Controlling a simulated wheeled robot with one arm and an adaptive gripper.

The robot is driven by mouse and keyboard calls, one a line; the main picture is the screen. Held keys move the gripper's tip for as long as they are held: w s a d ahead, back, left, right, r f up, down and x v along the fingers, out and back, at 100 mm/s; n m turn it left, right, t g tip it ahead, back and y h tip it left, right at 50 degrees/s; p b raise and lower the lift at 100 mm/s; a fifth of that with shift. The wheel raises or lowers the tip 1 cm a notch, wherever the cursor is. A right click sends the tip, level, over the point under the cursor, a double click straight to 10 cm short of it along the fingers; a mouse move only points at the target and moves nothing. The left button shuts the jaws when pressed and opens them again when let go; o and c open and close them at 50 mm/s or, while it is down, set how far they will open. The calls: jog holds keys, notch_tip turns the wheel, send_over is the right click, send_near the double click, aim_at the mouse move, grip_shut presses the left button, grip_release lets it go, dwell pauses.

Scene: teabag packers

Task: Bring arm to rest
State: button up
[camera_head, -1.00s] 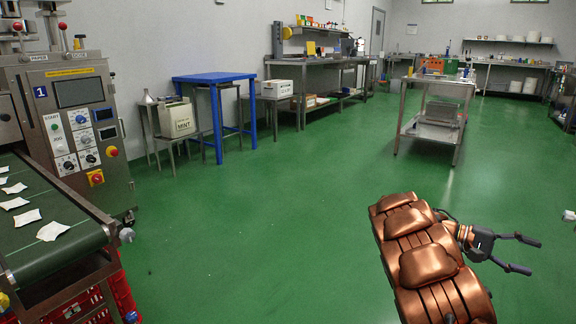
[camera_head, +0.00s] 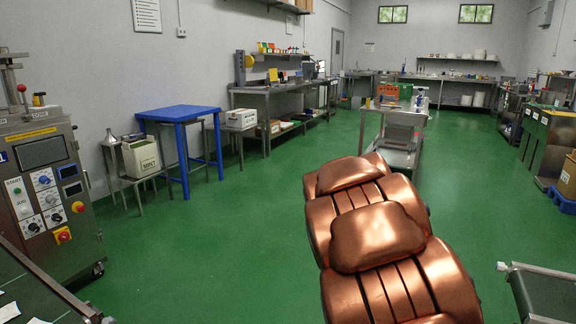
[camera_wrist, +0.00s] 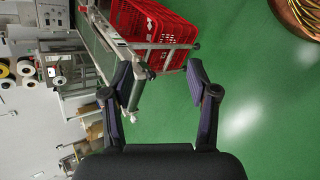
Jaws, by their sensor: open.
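My copper-coloured arm rises from the lower right in the head view and covers part of the floor there. My gripper is hidden in the head view. In the wrist view my gripper (camera_wrist: 162,85) shows as two dark fingers, spread apart, with nothing between them. Behind the fingers lie the green floor (camera_wrist: 235,60) and, further off, a conveyor end with a red crate (camera_wrist: 155,22).
The packing machine (camera_head: 50,180) stands at the left. A blue table (camera_head: 185,112), a box marked MINT (camera_head: 142,157) and a steel trolley (camera_head: 395,135) stand further back. Another conveyor (camera_head: 548,295) is at the lower right. The middle floor is clear.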

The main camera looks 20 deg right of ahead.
jog(key=s+a+r+n+t+y+p, duration=0.1)
jog(key=s+a+r+t+y+p, duration=0.1)
jog(key=a+r+p, duration=0.3)
jog(key=s+a+r+n+t+y+p, duration=0.2)
jog(key=a+r+p, duration=0.3)
jog(key=a+p, duration=0.4)
jog(key=s+a+r+n+t+y+p, duration=0.2)
jog(key=a+r+p, duration=0.4)
jog(key=a, duration=0.8)
jog(key=shift+s+a+y+p, duration=0.25)
jog(key=shift+s+y+p, duration=0.35)
jog(key=shift+s, duration=0.55)
dwell(0.4)
